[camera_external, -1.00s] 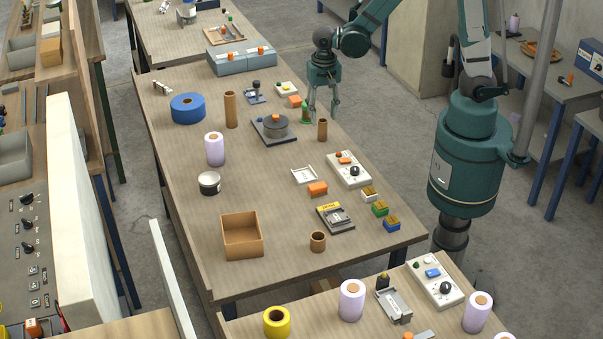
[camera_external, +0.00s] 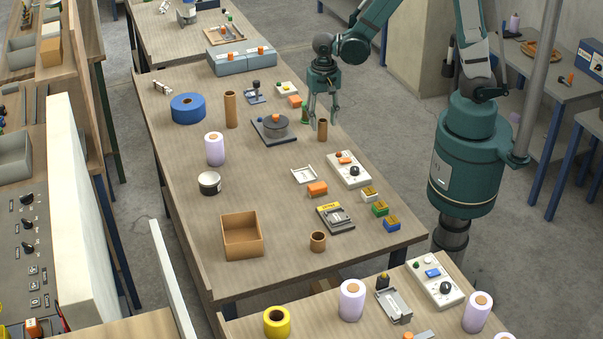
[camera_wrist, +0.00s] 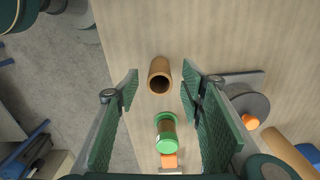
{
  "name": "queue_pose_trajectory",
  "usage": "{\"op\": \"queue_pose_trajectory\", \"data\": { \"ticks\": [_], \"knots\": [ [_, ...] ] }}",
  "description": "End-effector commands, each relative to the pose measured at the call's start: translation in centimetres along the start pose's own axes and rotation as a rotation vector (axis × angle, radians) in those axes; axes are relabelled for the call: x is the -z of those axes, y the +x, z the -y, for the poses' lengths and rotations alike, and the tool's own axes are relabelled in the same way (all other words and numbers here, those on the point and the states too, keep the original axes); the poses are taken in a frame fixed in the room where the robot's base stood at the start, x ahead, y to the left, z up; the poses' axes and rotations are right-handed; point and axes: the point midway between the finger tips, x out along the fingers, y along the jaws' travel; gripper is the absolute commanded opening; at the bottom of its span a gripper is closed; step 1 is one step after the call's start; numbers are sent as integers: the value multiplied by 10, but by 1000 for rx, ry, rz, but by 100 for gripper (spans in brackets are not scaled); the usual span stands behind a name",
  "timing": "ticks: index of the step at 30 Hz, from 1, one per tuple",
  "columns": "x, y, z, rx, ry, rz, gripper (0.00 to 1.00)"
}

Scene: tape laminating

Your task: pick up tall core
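Brown cardboard cores stand upright on the long table. The tallest (camera_external: 231,110) is near the blue roll, and part of it shows at lower right in the wrist view (camera_wrist: 290,155). A mid-height core (camera_external: 322,131) stands nearer my gripper, and its open top shows between the fingertips in the wrist view (camera_wrist: 160,76). A short core (camera_external: 317,242) is at the near end. My gripper (camera_external: 324,120) points down above and beside the mid-height core. Its fingers (camera_wrist: 160,90) are open and empty, apart from the core.
A green bottle (camera_wrist: 166,126) and an orange block (camera_wrist: 169,161) are close to my gripper. A round grey weight on a plate (camera_external: 275,128) sits to its left. A white control box (camera_external: 349,170) lies nearer. The table's middle is mostly clear.

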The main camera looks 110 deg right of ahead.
Motion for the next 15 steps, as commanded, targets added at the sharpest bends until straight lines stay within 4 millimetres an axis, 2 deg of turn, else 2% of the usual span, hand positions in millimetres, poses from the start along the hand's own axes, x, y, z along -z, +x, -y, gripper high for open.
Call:
{"op": "queue_pose_trajectory", "data": {
  "ticks": [8,15],
  "knots": [
    [1,11,0,0,0,0,39],
    [4,32,0,0,0,0,39]
  ]
}}
